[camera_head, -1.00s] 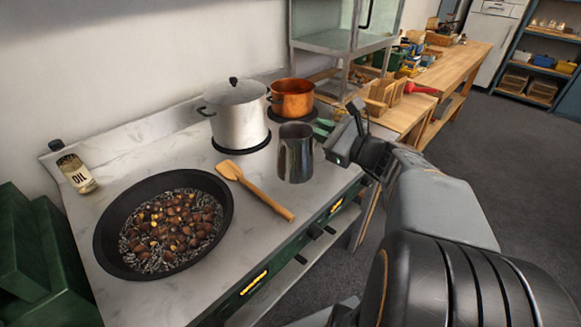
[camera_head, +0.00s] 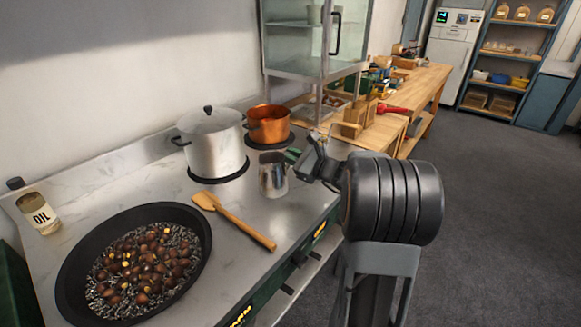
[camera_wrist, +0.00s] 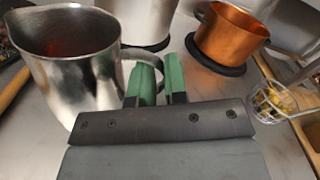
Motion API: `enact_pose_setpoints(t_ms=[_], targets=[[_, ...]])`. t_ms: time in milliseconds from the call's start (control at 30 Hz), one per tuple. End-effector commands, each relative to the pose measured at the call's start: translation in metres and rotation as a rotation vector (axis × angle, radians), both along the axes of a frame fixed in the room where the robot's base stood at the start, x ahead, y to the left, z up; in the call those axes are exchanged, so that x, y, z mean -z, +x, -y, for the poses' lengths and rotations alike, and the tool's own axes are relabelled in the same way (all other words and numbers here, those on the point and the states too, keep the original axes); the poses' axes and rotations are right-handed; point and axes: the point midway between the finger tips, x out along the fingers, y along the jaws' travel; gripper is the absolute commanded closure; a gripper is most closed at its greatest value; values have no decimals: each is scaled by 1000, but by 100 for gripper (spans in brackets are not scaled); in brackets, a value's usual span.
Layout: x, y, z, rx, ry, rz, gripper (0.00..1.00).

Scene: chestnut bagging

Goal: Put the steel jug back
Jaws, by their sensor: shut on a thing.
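The steel jug (camera_head: 272,176) is upright at the right part of the steel counter, in front of the copper pot. In the wrist view the jug (camera_wrist: 70,60) fills the left side, its mouth open and its handle toward my gripper. My gripper (camera_head: 294,155) reaches in from the right. In the wrist view its green-padded fingers (camera_wrist: 159,80) are closed on the jug's handle. I cannot tell whether the jug's base touches the counter.
A wooden spatula (camera_head: 234,220) lies left of the jug. A pan of chestnuts (camera_head: 68,280) stands front left, with an oil jar (camera_head: 39,213) behind it. A lidded pot (camera_head: 212,145) and a copper pot (camera_head: 267,125) stand behind. A glass cabinet (camera_head: 312,62) is beyond.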

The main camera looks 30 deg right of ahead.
Motion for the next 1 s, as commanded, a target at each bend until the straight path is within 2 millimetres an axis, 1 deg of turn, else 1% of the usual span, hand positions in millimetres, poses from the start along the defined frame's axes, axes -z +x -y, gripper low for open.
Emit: enact_pose_setpoints(t_ms=[167,400,667,867,900,1000], targets=[[7,5,2,0,2,0,100],[35,6,2,0,3,-1,100],[36,6,2,0,1,3,100],[42,5,2,-1,1,2,100],[41,5,2,0,0,0,83],[41,5,2,-1,0,0,73]])
